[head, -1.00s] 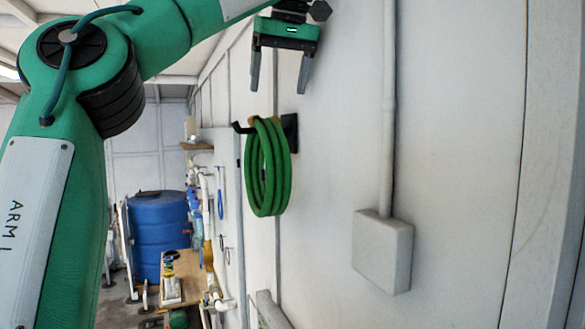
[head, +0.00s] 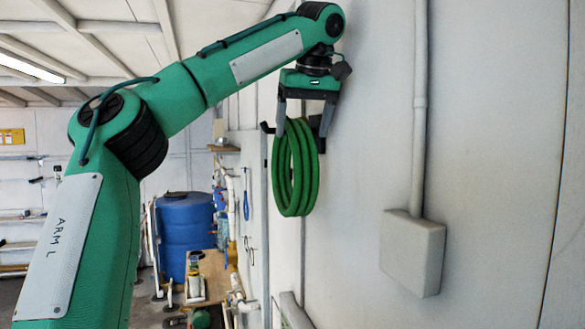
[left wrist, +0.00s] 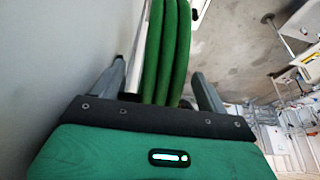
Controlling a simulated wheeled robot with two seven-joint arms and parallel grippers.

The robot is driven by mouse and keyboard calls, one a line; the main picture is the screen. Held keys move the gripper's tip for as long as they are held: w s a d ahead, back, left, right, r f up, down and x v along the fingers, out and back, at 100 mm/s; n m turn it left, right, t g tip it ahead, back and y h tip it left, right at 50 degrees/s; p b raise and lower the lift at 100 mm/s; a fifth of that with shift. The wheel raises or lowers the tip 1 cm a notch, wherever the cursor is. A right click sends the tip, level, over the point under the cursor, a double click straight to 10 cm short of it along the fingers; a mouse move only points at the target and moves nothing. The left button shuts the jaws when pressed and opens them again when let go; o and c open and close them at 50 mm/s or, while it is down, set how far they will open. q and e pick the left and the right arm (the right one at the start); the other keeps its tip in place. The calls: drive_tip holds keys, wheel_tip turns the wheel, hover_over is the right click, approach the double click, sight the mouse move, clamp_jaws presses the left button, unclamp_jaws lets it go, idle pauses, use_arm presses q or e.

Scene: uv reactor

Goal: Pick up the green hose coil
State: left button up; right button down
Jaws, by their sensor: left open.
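The green hose coil (head: 295,170) hangs in several loops from a dark hook (head: 268,128) on the white wall in the head view. My left gripper (head: 303,128) points down at the top of the coil, its two fingers on either side of it. In the left wrist view the coil (left wrist: 166,50) runs between the open fingers of the left gripper (left wrist: 160,85), with space seen beside the right finger. I cannot tell whether a finger touches the hose. The top of the coil is partly hidden by the gripper. My right gripper is not in view.
A white wall box (head: 412,252) with a vertical conduit (head: 419,120) is right of the coil. A blue barrel (head: 185,235), a wooden bench (head: 215,270) and wall pipes stand farther back at left. The wall is close behind the coil.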

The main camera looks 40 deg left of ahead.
sight(300, 143)
use_arm(q)
drive_tip(key=x, duration=0.3)
drive_tip(key=shift+w+a+f+p, duration=0.15)
drive_tip(key=shift+w+a+p, duration=0.05)
drive_tip(key=shift+p, duration=0.2)
drive_tip(key=shift+w+a+f, duration=0.2)
drive_tip(key=shift+a+f, duration=0.05)
drive_tip(key=shift+f, duration=0.2)
drive_tip(key=shift+s+d+r, duration=0.1)
drive_tip(key=shift+s+d, duration=0.1)
drive_tip(key=shift+d, duration=0.05)
drive_tip(key=shift+c, duration=0.5)
drive_tip(key=c, duration=1.4)
drive_tip(key=shift+c, duration=0.6)
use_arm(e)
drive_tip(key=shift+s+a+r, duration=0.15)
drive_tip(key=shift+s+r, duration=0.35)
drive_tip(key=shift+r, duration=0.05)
use_arm(q)
drive_tip(key=shift+w+a, duration=0.1)
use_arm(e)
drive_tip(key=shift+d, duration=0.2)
use_arm(q)
drive_tip(key=shift+w+a+r, duration=0.1)
